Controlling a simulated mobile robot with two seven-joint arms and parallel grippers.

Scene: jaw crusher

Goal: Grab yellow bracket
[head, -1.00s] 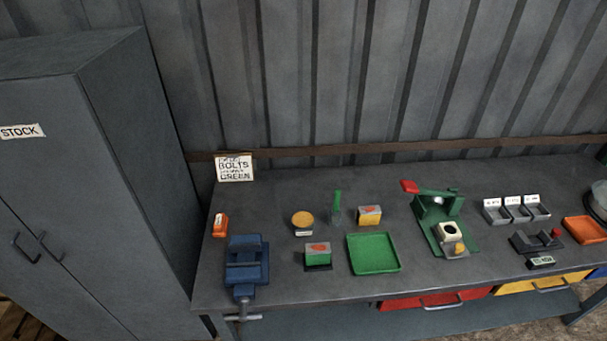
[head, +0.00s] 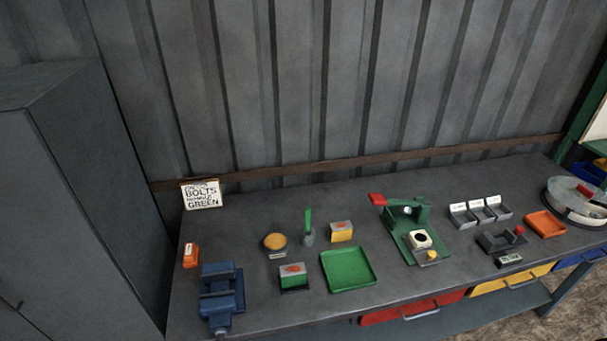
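I cannot clearly make out a yellow bracket. Yellow things on the bench are a small block (head: 342,236) with a grey top and an orange mark, a round yellow-topped item (head: 275,241), and a small yellow piece (head: 432,255) at the front of the green press (head: 408,228). The press has a red handle. Neither of my grippers shows in the head view.
The grey workbench (head: 270,310) also holds a blue vise (head: 220,293), an empty green tray (head: 348,267), a green-and-grey block (head: 294,279), grey bins (head: 480,212) and an orange tray (head: 545,224). A grey cabinet (head: 70,210) stands at the left.

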